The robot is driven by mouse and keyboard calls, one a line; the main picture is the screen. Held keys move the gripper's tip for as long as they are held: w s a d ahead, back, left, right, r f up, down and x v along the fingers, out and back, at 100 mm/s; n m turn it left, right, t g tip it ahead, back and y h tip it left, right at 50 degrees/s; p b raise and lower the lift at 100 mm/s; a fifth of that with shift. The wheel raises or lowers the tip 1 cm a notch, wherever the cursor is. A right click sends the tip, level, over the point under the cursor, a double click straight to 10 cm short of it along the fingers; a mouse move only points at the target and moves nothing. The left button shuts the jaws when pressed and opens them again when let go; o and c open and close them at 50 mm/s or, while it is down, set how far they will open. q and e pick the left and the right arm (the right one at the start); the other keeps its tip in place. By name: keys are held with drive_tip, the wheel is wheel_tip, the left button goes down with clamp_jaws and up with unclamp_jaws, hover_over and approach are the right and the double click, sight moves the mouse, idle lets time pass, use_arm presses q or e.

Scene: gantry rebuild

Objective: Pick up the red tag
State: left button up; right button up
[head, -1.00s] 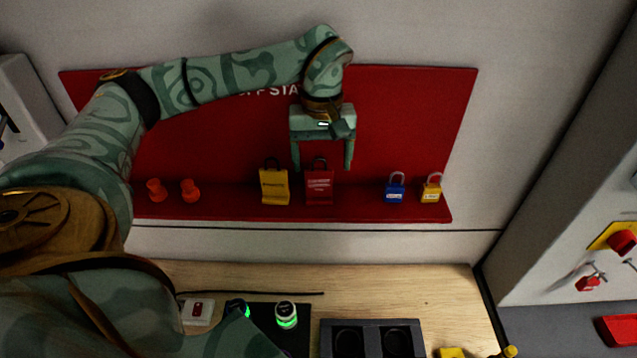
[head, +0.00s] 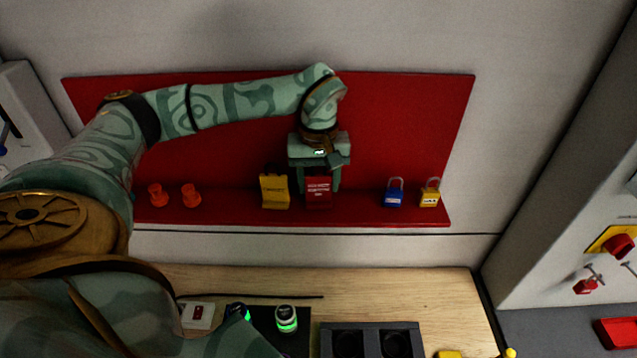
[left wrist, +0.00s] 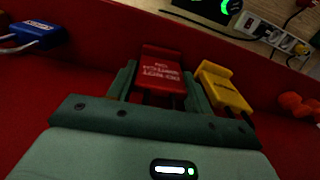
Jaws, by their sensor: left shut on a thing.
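The red tag (head: 318,190) stands on the ledge of the red board, with pale lettering on its face. My left gripper (head: 319,184) has come down over it from above, one finger on each side, and is shut on it. In the left wrist view the red tag (left wrist: 161,72) sits between the fingers of my left gripper (left wrist: 160,85). A yellow tag (head: 275,191) stands just left of the red one, close to the gripper; it also shows in the left wrist view (left wrist: 226,88). My right gripper is not in view.
On the ledge (head: 235,213) stand orange pieces (head: 191,196) at left, and a blue padlock (head: 394,194) and a yellow padlock (head: 430,194) at right. Below lies a wooden bench (head: 400,281) with a dark two-well tray (head: 371,338).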

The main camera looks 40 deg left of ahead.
use_arm(q)
drive_tip(key=shift+r, duration=0.5)
wheel_tip(320, 180, up, 3)
drive_tip(key=shift+d+f, duration=0.15)
drive_tip(key=shift+f, duration=0.05)
drive_tip(key=s+d+r+b, duration=0.1)
drive_tip(key=s+d+r, duration=0.1)
drive_tip(key=d+r, duration=0.2)
drive_tip(key=s+d+r+b, duration=0.2)
drive_tip(key=d+r, duration=0.3)
drive_tip(key=d, duration=0.4)
drive_tip(key=shift+s+r, duration=0.25)
drive_tip(key=shift+s, duration=0.05)
